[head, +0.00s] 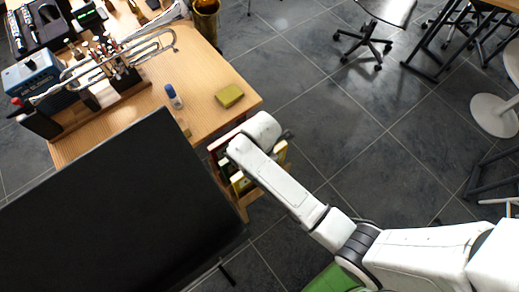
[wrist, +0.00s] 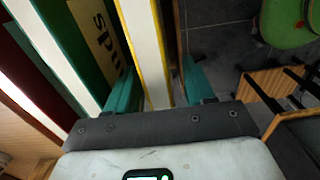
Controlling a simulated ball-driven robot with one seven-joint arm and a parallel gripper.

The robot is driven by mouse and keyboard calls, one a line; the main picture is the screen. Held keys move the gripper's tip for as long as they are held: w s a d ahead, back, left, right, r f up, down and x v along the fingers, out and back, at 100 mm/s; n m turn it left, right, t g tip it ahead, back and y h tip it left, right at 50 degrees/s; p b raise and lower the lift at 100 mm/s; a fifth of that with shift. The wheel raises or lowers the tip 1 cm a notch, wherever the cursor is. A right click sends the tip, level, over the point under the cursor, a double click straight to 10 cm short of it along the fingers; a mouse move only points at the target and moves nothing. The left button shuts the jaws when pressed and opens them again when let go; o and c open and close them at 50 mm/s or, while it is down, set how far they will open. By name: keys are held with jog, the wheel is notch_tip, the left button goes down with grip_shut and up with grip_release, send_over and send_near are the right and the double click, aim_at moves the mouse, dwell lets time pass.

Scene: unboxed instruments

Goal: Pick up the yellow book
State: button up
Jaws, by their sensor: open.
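The yellow book (wrist: 148,45) stands on edge in the wrist view, its pale pages framed by thin yellow covers. My gripper (wrist: 157,68) is open, with one teal finger on each side of this book. The left finger is in the narrow space between it and the green book (wrist: 90,35). The right finger stands a little apart from its right cover. I cannot tell whether the left finger touches either book. In the head view my arm covers the gripper and part of the books at the table's end.
Red and green books with white pages stand left of the yellow one. The wooden table (head: 205,72) holds a blue-capped bottle (head: 173,96), a yellow-green block (head: 229,95) and instruments. A large black panel (head: 110,200) is close left of my arm.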

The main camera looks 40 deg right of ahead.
notch_tip(320, 180, down, 2)
jog(key=shift+f, duration=0.2)
jog(key=shift+c, duration=0.5)
grip_shut()
